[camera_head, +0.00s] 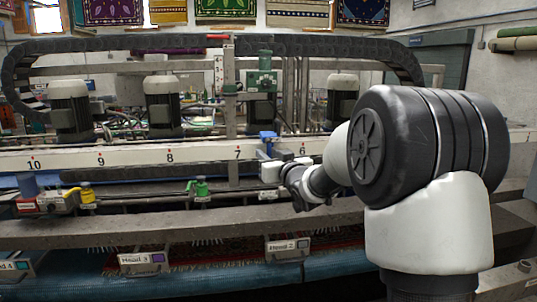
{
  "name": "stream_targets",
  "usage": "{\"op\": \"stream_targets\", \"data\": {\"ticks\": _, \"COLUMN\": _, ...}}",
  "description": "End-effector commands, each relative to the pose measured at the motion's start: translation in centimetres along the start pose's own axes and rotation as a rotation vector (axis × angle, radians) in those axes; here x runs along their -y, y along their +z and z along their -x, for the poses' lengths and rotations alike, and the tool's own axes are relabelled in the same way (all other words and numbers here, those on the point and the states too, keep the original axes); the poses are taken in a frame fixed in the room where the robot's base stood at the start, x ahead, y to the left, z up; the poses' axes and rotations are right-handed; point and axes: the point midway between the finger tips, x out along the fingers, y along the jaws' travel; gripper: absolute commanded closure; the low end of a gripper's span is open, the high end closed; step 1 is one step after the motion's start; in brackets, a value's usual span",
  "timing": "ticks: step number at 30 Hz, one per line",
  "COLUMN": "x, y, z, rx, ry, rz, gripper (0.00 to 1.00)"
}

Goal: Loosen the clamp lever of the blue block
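The blue block (268,136) sits at the front of the long machine, just right of the number 7 on the white scale. Its clamp lever cannot be made out clearly; my gripper and wrist are close by. My gripper (271,178) is just below the blue block, at the end of my arm, which reaches in from the right. The fingers are small and partly merge with the machine parts behind them. I cannot tell whether they touch the lever, or whether they are open or shut.
A green block (200,187), a yellow block (87,194) and a red block (62,199) sit along the lower rail to the left. The white numbered scale (120,157) runs behind. A grey beam (130,232) crosses in front, above the label plates and rug.

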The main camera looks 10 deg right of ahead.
Motion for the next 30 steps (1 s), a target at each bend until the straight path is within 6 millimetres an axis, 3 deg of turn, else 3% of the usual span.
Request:
{"op": "stream_targets", "data": {"ticks": 5, "x": 0.0, "y": 0.01, "z": 0.0, "rx": 0.0, "ry": 0.0, "rz": 0.0, "gripper": 0.71}}
{"op": "stream_targets", "data": {"ticks": 11, "x": -0.01, "y": 0.0, "z": 0.02, "rx": 0.0, "ry": 0.0, "rz": 0.0, "gripper": 1.0}}
{"op": "stream_targets", "data": {"ticks": 23, "x": 0.07, "y": 0.11, "z": 0.02, "rx": -0.004, "ry": 0.0, "rz": -0.02, "gripper": 1.0}}
{"op": "stream_targets", "data": {"ticks": 30, "x": 0.42, "y": 0.32, "z": -0.05, "rx": -0.027, "ry": 0.0, "rz": -0.129, "gripper": 1.0}}
